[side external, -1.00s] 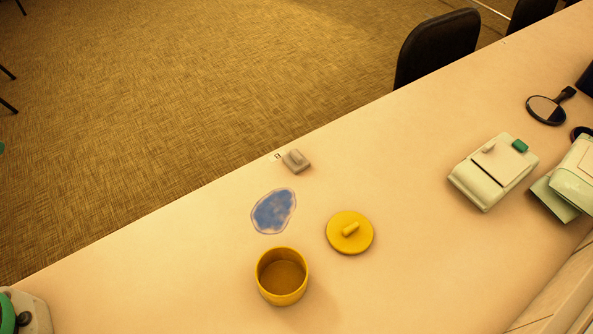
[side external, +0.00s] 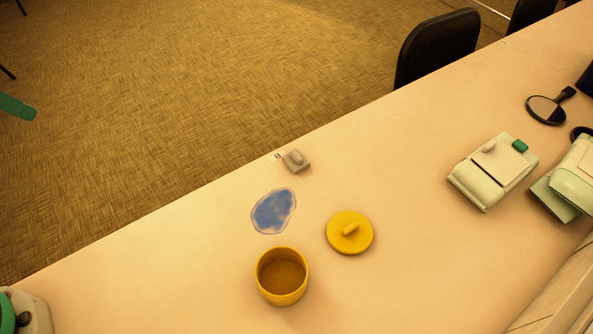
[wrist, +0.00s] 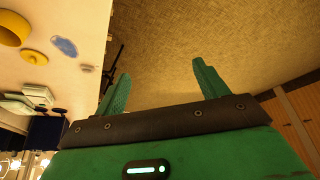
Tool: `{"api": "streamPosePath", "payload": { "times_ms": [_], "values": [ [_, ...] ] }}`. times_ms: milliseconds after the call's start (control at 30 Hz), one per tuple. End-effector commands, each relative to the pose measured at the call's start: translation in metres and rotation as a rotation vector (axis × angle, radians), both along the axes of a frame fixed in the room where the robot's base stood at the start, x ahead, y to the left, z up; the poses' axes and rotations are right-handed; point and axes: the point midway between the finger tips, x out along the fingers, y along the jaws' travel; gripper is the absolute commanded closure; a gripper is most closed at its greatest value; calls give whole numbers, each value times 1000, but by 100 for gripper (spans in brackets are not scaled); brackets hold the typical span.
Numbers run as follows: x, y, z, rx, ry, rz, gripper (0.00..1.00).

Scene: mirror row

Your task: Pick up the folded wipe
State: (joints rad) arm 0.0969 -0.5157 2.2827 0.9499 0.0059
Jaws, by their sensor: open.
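A small grey folded piece with a raised ridge, which looks like the folded wipe (side external: 296,161), lies near the table's far edge in the side view. It also shows small at the left of the wrist view (wrist: 87,68). My gripper (wrist: 160,72) is open in the wrist view, its two green fingers spread with nothing between them. It points past the table edge toward the floor, well away from the wipe.
A blue patch (side external: 273,211) lies near the wipe. An open yellow pot (side external: 283,276) and its yellow lid (side external: 350,232) stand nearer the camera. A pale device (side external: 494,171) and a round mirror (side external: 547,109) are to the right. Table between lid and device is clear.

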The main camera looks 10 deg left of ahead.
Motion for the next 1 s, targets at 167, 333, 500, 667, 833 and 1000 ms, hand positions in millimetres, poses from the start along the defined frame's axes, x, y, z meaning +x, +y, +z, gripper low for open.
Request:
{"api": "streamPosePath", "payload": {
  "times_ms": [167,333,500,667,833,1000],
  "values": [
    [35,-23,10,7,42,-64,27],
    [68,-47,13,15,78,-121,27],
    [99,-76,11,25,116,-178,27],
    [126,-106,5,36,150,-232,27],
    [152,-141,-8,49,186,-289,27],
    [174,-178,-26,65,220,-346,27]
  ]
}}
